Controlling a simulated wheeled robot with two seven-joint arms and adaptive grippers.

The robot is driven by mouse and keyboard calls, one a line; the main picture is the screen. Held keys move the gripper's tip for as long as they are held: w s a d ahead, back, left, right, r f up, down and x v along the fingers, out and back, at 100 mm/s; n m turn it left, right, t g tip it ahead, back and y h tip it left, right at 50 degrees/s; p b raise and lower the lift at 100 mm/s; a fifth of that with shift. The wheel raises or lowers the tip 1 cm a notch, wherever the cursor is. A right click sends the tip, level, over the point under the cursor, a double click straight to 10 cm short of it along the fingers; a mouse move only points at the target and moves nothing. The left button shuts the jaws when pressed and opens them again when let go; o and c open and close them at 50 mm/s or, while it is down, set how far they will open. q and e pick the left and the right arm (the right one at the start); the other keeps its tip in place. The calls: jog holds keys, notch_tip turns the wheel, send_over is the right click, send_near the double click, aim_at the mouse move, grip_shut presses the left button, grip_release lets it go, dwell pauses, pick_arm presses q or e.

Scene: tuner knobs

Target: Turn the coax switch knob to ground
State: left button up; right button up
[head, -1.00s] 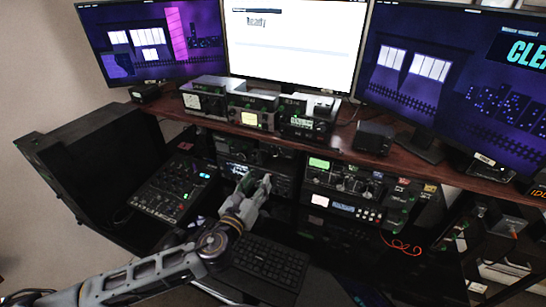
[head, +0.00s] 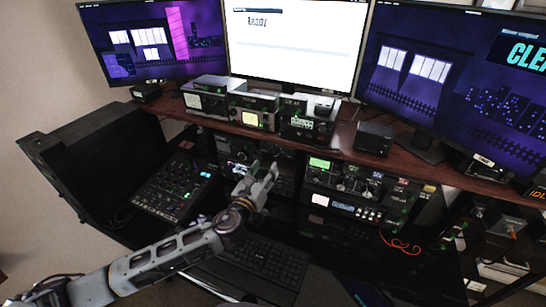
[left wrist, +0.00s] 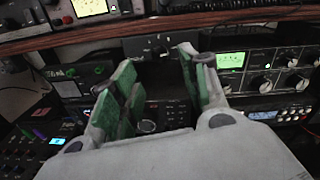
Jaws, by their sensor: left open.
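My left gripper (head: 264,171) reaches toward the equipment below the wooden shelf. Its fingers are open and empty, with green inner pads (left wrist: 157,75). In the left wrist view, a small dark box under the shelf edge carries a black knob (left wrist: 157,51), seen between the fingertips and beyond them. This looks like the coax switch knob, but its labels and pointer direction are too small to read. In the head view the gripper partly covers this area, and I cannot make out the knob there. My right gripper is not in view.
The wooden shelf (head: 345,148) overhangs the work area and carries several radio units. A tuner with a green display (left wrist: 231,59) and several knobs stands right of the gripper. A mixer (head: 174,187) lies to the left and a keyboard (head: 268,257) below.

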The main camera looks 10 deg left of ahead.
aim_at(274, 156)
pick_arm(q)
jog(key=shift+w+d+p, duration=0.15)
jog(key=shift+w+d, duration=0.05)
jog(key=shift+w, duration=1.1)
jog(key=shift+w+d+p, duration=0.1)
jog(key=shift+w+d, duration=0.1)
jog(key=shift+w, duration=1.05)
jog(key=shift+w+d+p, duration=0.15)
jog(key=shift+w+d, duration=0.05)
jog(key=shift+w, duration=1.1)
jog(key=shift+c, duration=0.4)
grip_shut()
